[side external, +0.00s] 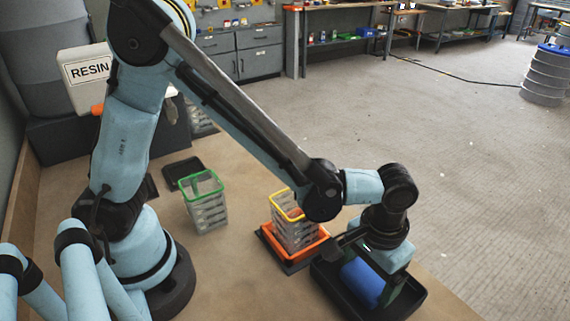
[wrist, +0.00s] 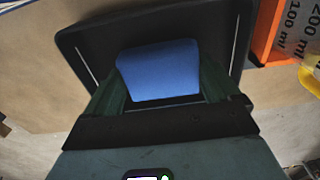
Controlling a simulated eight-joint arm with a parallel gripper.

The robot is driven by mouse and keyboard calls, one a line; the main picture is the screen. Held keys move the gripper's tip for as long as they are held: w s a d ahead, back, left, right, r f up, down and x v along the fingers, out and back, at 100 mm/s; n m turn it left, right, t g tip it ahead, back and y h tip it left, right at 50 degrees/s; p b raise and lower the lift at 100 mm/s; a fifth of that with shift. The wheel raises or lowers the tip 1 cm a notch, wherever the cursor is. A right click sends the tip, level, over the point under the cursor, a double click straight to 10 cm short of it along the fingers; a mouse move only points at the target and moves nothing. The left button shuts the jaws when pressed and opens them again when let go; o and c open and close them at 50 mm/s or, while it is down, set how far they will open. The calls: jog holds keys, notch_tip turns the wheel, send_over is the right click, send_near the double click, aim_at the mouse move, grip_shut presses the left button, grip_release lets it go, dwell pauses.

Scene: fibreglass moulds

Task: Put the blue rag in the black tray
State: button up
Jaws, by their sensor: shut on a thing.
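The blue rag (side external: 362,283) is between the fingers of my gripper (side external: 375,290), which is shut on it. In the wrist view the rag (wrist: 158,70) shows as a smooth blue block between the two dark green fingers (wrist: 160,88). The black tray (side external: 412,306) lies under my gripper at the front right of the table, and the rag shows within its outline. In the wrist view the tray (wrist: 215,30) spreads behind the rag. I cannot tell whether the rag touches the tray floor.
An orange tray (side external: 318,244) holding a clear container with a yellow rim (side external: 296,228) stands just left of the black tray. A clear container with a green rim (side external: 205,207) stands farther left. A resin container (side external: 88,78) is at the back left. The table's right edge is close to the black tray.

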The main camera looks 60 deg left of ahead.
aim_at(368, 276)
jog(key=shift+f, duration=0.15)
jog(key=o, duration=0.8)
notch_tip(368, 276, up, 12)
jog(key=s+a+t, duration=0.1)
jog(key=a+t, duration=0.1)
jog(key=a, duration=0.5)
jog(key=s+a+t, duration=0.1)
jog(key=a+t, duration=0.1)
jog(key=a, duration=0.5)
jog(key=s+a+t, duration=0.1)
jog(key=a+t, duration=0.2)
jog(key=a, duration=0.4)
jog(key=shift+r, duration=0.35)
